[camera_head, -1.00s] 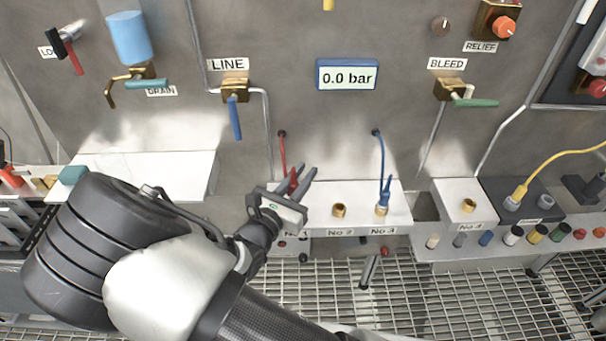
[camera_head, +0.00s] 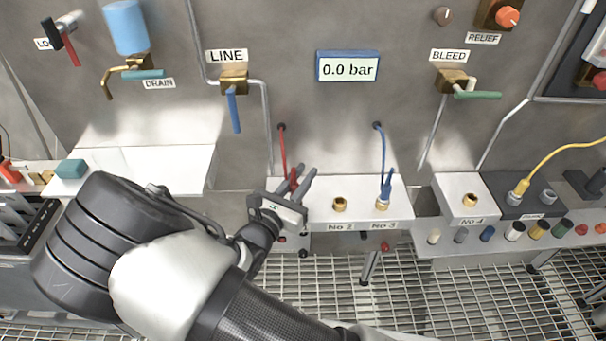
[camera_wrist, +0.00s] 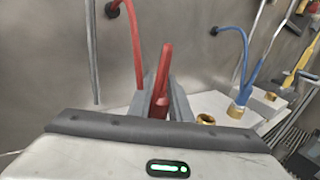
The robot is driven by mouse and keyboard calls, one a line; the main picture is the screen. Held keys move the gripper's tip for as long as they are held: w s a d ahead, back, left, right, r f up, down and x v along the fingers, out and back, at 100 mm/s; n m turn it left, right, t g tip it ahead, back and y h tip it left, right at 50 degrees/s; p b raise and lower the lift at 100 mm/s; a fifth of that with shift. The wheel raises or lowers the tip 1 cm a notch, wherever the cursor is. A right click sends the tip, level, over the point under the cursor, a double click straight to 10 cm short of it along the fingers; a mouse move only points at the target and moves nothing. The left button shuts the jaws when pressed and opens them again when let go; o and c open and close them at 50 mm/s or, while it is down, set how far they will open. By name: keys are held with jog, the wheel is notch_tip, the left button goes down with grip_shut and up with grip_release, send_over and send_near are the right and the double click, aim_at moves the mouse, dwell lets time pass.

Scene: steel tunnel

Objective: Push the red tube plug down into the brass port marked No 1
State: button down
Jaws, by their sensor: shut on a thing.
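The red tube plug (camera_wrist: 162,78) stands between the two fingers of my gripper (camera_head: 301,178); it also shows in the head view (camera_head: 293,180). My gripper is shut on it, just above the left end of the white shelf. A red tube (camera_head: 283,150) runs from the wall down toward the plug. The No 1 port and its label are hidden behind my gripper in the head view. In the wrist view the plug's lower end is hidden by my fingers and gripper body, so I cannot tell whether it sits in the port.
Brass port No 2 (camera_head: 340,204) is empty, right of my gripper. Port No 3 (camera_head: 382,204) holds a blue plug (camera_head: 386,186) with a blue tube. Port No 4 (camera_head: 469,199) stands on a separate block. The display (camera_head: 347,67) reads 0.0 bar. The blue LINE lever (camera_head: 234,112) hangs above left.

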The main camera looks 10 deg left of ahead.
jog(key=shift+f, duration=0.5)
jog(key=c, duration=1.6)
grip_release()
jog(key=shift+o, duration=0.2)
jog(key=v, duration=1.7)
jog(key=shift+s+a+r+p, duration=0.15)
jog(key=shift+s+r+p, duration=0.1)
jog(key=shift+p, duration=0.2)
jog(key=shift+f, duration=0.1)
